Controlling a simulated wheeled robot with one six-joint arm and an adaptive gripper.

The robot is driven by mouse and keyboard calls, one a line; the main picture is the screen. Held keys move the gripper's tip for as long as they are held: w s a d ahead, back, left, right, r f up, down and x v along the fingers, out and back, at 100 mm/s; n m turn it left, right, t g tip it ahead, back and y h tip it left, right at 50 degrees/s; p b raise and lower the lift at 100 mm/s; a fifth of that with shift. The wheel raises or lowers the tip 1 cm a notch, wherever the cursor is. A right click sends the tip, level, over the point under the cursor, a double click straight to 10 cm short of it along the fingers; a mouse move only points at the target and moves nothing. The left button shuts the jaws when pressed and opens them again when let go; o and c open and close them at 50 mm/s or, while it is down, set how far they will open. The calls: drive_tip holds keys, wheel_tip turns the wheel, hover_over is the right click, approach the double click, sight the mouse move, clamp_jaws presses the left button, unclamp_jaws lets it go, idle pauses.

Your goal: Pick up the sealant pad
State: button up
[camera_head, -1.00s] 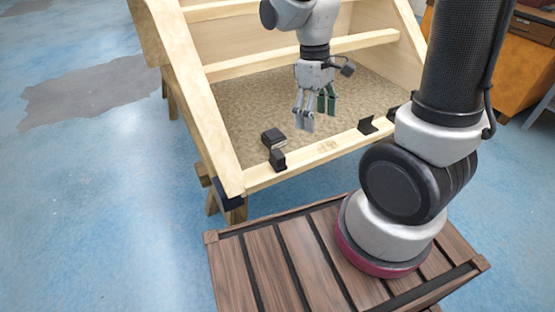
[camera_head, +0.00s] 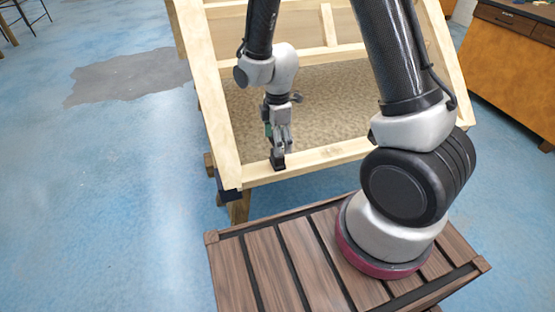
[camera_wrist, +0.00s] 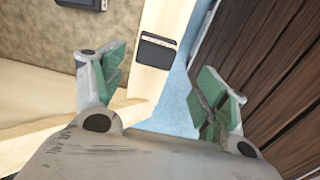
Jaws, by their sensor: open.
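My gripper (camera_head: 280,147) is low over the front beam of the wooden frame, near its left end. A small dark piece (camera_head: 277,164) sits on that beam just under the fingers. In the wrist view, my gripper (camera_wrist: 163,75) is open, with green-padded fingers apart and nothing held between them. A dark flat piece with a light edge line (camera_wrist: 156,52) lies on the beam beyond and between the fingertips. A second dark object (camera_wrist: 82,3) is cut off at the top edge, on the speckled panel. I cannot tell which one is the sealant pad.
The wooden frame (camera_head: 222,130) has a raised left side rail and a speckled inner panel (camera_head: 330,95). My arm hides part of its right side. An orange-brown cabinet (camera_head: 500,80) stands at the right. Blue floor (camera_head: 110,200) is open on the left.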

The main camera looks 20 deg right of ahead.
drive_tip(key=f, duration=0.6)
drive_tip(key=shift+w+d+f, duration=0.15)
drive_tip(key=shift+w+f, duration=0.15)
drive_tip(key=shift+w, duration=0.1)
drive_tip(key=c, duration=1.2)
drive_tip(key=shift+r, duration=0.15)
drive_tip(key=shift+c, duration=0.2)
wheel_tip(320, 180, up, 10)
drive_tip(key=shift+f, duration=0.1)
drive_tip(key=o, duration=0.3)
drive_tip(key=shift+c, duration=0.3)
